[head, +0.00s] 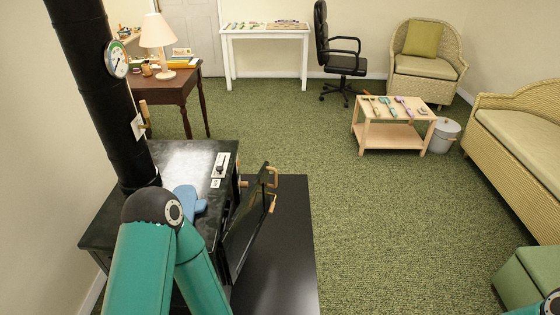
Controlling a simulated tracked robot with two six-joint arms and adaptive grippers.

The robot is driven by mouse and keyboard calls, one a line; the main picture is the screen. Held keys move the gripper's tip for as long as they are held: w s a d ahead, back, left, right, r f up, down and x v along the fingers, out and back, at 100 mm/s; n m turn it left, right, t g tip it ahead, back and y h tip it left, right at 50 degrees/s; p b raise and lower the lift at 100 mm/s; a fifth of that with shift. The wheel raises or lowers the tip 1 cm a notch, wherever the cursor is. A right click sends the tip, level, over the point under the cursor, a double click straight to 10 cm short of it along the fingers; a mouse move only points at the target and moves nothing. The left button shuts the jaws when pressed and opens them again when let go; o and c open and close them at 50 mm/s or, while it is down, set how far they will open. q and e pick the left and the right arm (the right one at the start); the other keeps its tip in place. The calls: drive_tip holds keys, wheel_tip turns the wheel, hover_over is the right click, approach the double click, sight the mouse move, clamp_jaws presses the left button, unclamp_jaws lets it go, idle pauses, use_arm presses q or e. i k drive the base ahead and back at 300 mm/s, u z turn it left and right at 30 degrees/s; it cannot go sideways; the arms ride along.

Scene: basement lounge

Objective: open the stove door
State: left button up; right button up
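The black stove (180,157) stands at the left, with a stovepipe rising from its top. Its dark door (246,225) stands out at an angle from the stove's right-hand front, so it is at least partly open. Light wooden handle pieces (272,178) show at the door's upper edge. My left arm bends in front of the stove and hides part of its top and near side. My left gripper is not in view. Only a bit of my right arm shows at the bottom right corner, and its gripper is not in view.
A blue mitt-like thing (187,198) lies on the stove top. A black floor plate (285,250) lies in front of the stove. Green carpet is clear up to the low wooden table (391,136). A wicker sofa (525,130) and green box (528,277) stand at right.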

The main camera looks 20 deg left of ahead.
sight(236, 243)
drive_tip(key=i, duration=0.85)
drive_tip(key=z, duration=1.15)
drive_tip(key=k, duration=0.1)
drive_tip(key=u, duration=3.25)
drive_tip(key=k, duration=0.5)
drive_tip(key=z, duration=0.3)
drive_tip(key=i, duration=1)
drive_tip(key=u, duration=0.1)
